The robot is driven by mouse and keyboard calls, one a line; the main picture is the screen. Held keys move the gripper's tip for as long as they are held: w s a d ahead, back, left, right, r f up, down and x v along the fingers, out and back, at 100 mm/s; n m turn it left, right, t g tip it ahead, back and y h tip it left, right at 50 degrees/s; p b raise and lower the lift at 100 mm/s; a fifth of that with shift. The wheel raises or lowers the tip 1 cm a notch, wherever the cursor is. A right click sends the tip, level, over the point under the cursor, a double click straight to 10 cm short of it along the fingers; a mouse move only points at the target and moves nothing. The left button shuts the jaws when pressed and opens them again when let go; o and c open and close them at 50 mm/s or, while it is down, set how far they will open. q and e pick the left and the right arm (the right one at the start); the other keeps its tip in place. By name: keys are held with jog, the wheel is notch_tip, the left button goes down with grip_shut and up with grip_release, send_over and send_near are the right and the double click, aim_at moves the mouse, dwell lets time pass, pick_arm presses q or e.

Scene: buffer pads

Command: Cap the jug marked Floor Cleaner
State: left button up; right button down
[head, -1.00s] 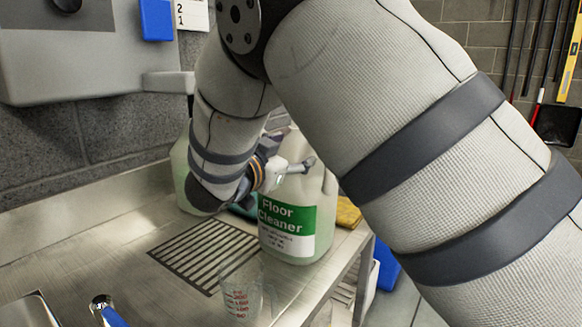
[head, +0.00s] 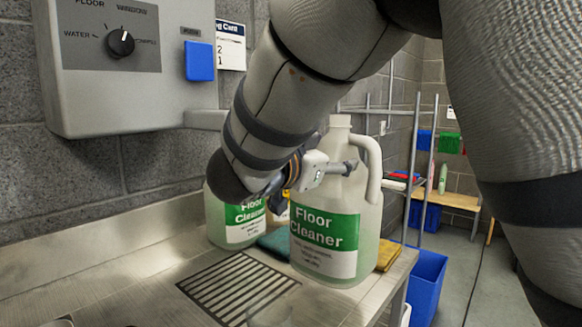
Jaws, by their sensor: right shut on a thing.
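The front jug (head: 325,262), translucent with a green and white "Floor Cleaner" label, stands upright on the steel counter. Its pale neck (head: 340,121) is at the top and its handle (head: 374,165) at the right. A second jug (head: 228,232) with a similar label stands behind to the left, partly hidden by my arm. My right gripper (head: 350,167) is shut in front of the front jug's shoulder, below the neck. What it grips is too small or hidden to make out, and no separate cap can be told. My left gripper is out of view.
A drain grate (head: 238,288) lies left of the front jug, with a clear cup (head: 270,314) at the bottom edge. A blue-green cloth (head: 274,243) and a yellow cloth (head: 388,257) lie near the jug. A grey dispenser (head: 130,75) hangs above. A blue bin (head: 428,280) stands right of the counter.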

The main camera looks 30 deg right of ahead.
aim_at(335, 148)
jog(key=shift+s+a+r, duration=0.35)
jog(key=shift+s+r, duration=0.1)
jog(key=shift+s, duration=0.2)
jog(key=shift+s+a+r, duration=0.35)
jog(key=shift+s+r, duration=0.05)
jog(key=shift+s, duration=0.2)
jog(key=shift+s+a, duration=0.35)
jog(key=shift+s, duration=0.1)
jog(key=s+a+r, duration=0.2)
jog(key=s+r, duration=0.1)
jog(key=s, duration=0.1)
jog(key=shift+s+a, duration=0.35)
